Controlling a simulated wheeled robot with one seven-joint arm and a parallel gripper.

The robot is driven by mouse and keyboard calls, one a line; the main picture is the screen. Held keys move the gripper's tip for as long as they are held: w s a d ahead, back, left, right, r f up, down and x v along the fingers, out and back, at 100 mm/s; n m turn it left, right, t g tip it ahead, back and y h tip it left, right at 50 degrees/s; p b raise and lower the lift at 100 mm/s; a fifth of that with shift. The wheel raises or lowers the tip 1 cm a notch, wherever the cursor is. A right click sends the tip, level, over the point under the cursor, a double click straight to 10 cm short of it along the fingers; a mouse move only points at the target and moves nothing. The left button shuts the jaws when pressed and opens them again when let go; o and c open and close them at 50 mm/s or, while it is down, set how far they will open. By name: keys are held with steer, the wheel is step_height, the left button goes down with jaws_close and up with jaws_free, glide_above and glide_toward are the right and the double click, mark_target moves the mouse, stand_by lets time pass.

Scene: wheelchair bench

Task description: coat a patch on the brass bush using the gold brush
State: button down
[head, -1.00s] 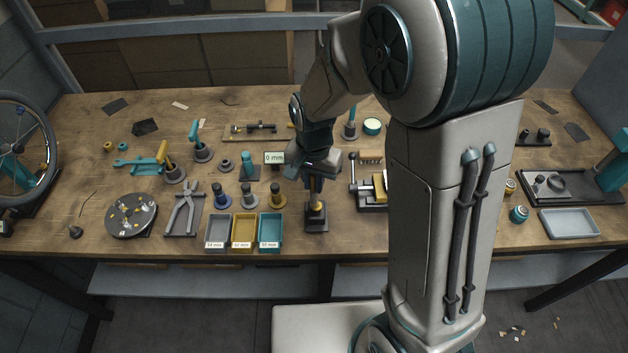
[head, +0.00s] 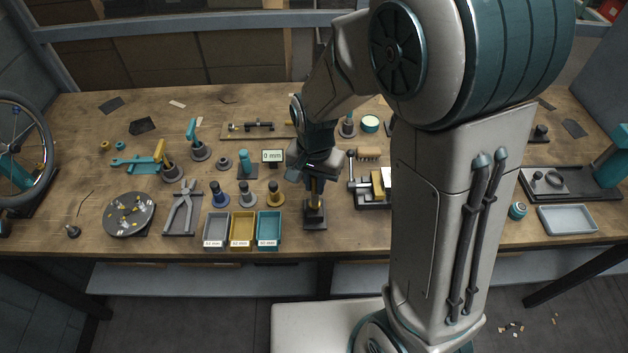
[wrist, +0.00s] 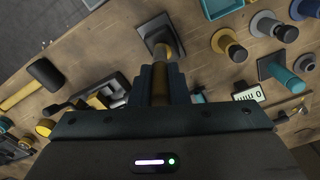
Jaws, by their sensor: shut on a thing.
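My gripper (head: 315,180) points down at the middle of the bench and is shut on a slim gold shaft (wrist: 160,82), which looks like the gold brush. Its lower end reaches down to a dark square-based stand (head: 315,222), also seen in the wrist view (wrist: 150,26). A short gold cylinder (head: 315,206) on that stand looks like the brass bush. The brush and bush line up, and I cannot tell whether they touch. The brush tip and any coated patch are not clearly visible.
Grey, yellow and teal bins (head: 268,228) stand left of the stand, with several flanged pegs (head: 276,195) behind them. A small vice (head: 370,192) is close on the right. A "0 mm" display (head: 272,156) is behind left. Bare wood lies in front of the stand.

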steer(key=shift+r+p, duration=2.15)
steer(key=shift+r, duration=0.85)
steer(key=c, duration=2)
jaws_free()
jaws_close()
steer(key=shift+w+f+b, duration=0.25)
steer(key=shift+f+b, duration=0.75)
steer(key=shift+f, duration=0.25)
steer(key=shift+w+f+b, duration=0.2)
steer(key=shift+f+b, duration=0.8)
steer(key=shift+f, duration=0.25)
steer(key=shift+f+b, duration=0.5)
steer(key=shift+f, duration=0.1)
